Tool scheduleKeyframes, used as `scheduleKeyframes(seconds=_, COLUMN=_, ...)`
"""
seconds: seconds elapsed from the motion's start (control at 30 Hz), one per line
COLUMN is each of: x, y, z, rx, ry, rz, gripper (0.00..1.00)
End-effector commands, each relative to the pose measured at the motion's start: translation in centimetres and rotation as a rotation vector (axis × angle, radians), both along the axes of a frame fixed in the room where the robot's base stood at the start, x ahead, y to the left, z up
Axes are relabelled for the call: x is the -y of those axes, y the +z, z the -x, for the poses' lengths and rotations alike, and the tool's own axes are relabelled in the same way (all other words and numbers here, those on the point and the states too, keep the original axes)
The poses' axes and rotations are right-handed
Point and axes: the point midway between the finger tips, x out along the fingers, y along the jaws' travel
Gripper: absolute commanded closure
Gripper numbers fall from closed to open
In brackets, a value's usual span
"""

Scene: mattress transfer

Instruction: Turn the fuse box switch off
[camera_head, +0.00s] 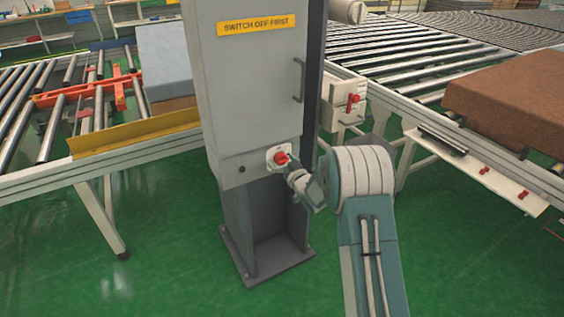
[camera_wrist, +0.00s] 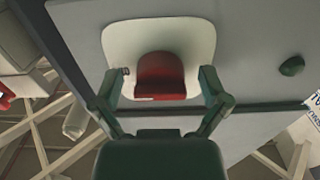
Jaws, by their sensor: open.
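The grey fuse box (camera_head: 252,85) stands on a pedestal in the middle of the head view, with a yellow label reading "SWITCH OFF FIRST" (camera_head: 256,25). Its red switch (camera_head: 280,157) sits on a pale plate low on the front face. In the wrist view the red switch (camera_wrist: 160,76) is on its white rounded plate (camera_wrist: 112,45). My gripper (camera_wrist: 165,78) is open, with one finger on each side of the switch. Whether the fingers touch the switch cannot be told. In the head view my gripper (camera_head: 289,168) is at the switch and partly covers it.
A second small box with a red switch (camera_head: 352,102) is mounted behind to the right. Roller conveyors (camera_head: 420,50) run on both sides, with a brown mattress (camera_head: 520,100) at the right. The green floor (camera_head: 150,270) in front is clear.

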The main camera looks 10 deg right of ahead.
Motion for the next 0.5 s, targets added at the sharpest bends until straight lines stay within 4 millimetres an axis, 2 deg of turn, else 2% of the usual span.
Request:
scheduleKeyframes(seconds=0.13, x=0.01, y=-0.02, z=0.02, rx=0.000, ry=0.000, rz=0.000, gripper=0.05)
scheduleKeyframes(seconds=0.17, x=0.01, y=-0.02, z=0.03, rx=0.000, ry=0.000, rz=0.000, gripper=0.18)
scheduleKeyframes(seconds=0.2, x=0.01, y=-0.02, z=0.03, rx=0.000, ry=0.000, rz=0.000, gripper=0.36)
scheduleKeyframes(seconds=0.27, x=0.02, y=-0.02, z=0.03, rx=0.000, ry=0.000, rz=0.000, gripper=0.63)
scheduleKeyframes(seconds=0.3, x=0.01, y=-0.02, z=0.04, rx=0.000, ry=0.000, rz=0.000, gripper=0.81)
scheduleKeyframes(seconds=0.33, x=0.02, y=-0.02, z=0.03, rx=0.000, ry=0.000, rz=0.000, gripper=0.87)
scheduleKeyframes(seconds=0.5, x=0.02, y=-0.02, z=-0.01, rx=0.000, ry=0.000, rz=0.000, gripper=0.87)
